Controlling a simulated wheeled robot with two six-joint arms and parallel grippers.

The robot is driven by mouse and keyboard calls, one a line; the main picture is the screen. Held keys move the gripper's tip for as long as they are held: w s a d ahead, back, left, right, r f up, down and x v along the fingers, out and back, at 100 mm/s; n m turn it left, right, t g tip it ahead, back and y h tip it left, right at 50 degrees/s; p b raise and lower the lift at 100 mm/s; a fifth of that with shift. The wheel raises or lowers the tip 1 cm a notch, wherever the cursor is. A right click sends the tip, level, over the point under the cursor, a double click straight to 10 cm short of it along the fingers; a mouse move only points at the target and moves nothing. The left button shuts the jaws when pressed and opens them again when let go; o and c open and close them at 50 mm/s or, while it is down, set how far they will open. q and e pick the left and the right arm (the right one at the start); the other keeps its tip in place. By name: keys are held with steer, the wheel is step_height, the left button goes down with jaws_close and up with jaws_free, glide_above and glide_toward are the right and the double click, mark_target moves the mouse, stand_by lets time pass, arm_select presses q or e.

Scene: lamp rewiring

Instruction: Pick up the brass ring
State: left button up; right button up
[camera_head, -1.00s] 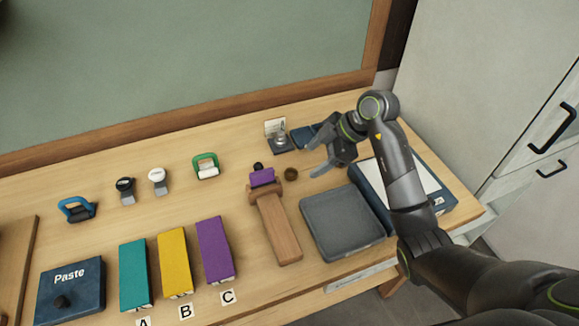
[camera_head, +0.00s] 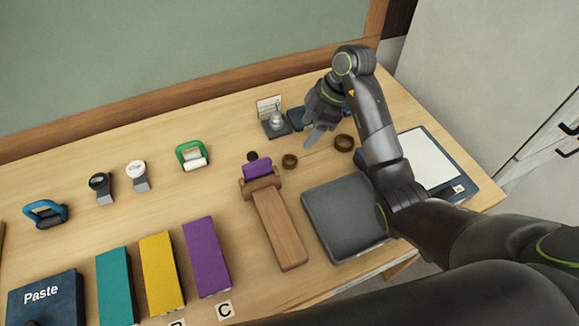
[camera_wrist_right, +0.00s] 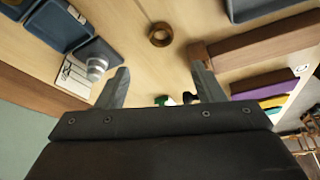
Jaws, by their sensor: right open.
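Two brownish ring-shaped pieces lie on the table in the head view. A smaller ring (camera_head: 289,161) lies just right of the wooden stand's head; a larger ring (camera_head: 344,142) lies beside my right forearm. I cannot tell by colour which is brass. One ring (camera_wrist_right: 160,34) shows in the right wrist view, beyond the fingertips and beside the wooden stand; it looks like the smaller one. My right gripper (camera_head: 316,132) is open and empty, above the table behind the rings. Its two fingers (camera_wrist_right: 158,72) stand apart in the wrist view. My left gripper is not in view.
A wooden stand (camera_head: 278,230) with a purple block (camera_head: 257,166) stands left of the smaller ring. A grey tray (camera_head: 343,215) lies in front. A small metal piece with a card (camera_head: 270,115) stands behind. Teal, yellow and purple boxes (camera_head: 206,256) stand at front left.

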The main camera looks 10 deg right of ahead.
mark_target(288, 163)
steer(key=b+x, duration=0.3)
steer(key=x, duration=0.1)
steer(key=shift+f, duration=0.2)
steer(key=shift+a+f+b, duration=0.25)
steer(key=shift+f+b, duration=0.05)
steer(key=shift+f, duration=0.2)
steer(key=shift+w+a+f, duration=0.15)
steer(key=shift+a+f, duration=0.05)
steer(key=shift+f, duration=0.2)
steer(key=shift+a+f, duration=0.1)
steer(key=shift+f, duration=0.15)
steer(key=p+x, duration=0.1)
steer(key=x, duration=0.2)
steer(key=shift+f, duration=0.35)
steer(key=shift+a+f, duration=0.15)
steer(key=shift+f, duration=0.3)
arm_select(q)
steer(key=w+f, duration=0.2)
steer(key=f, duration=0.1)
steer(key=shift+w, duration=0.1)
arm_select(e)
steer(key=c, duration=1.1)
steer(key=shift+o, duration=0.2)
